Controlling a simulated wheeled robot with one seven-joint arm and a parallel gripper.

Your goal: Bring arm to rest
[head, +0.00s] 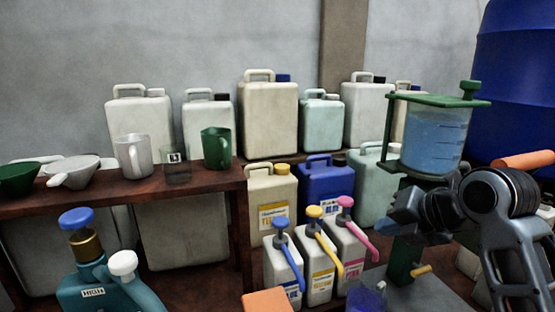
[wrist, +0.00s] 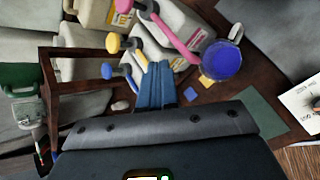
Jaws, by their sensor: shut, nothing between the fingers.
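My arm comes in from the right side of the head view, bent at a dark round joint. My gripper (head: 398,207) points left, in front of the stirred vat and above the right end of the bench. In the wrist view the fingers of my gripper (wrist: 157,68) lie together with nothing between them. The vat (head: 432,140) is a clear tank of blue liquid with a green lid. My arm and gripper hide part of what stands below it.
Three pump bottles with blue (head: 282,260), yellow (head: 319,265) and pink (head: 350,250) pumps stand left of my gripper. A blue-filled cup (wrist: 222,60) is close by. Several canisters (head: 270,118) line the back. A raised shelf (head: 120,192) at left holds jugs and funnels.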

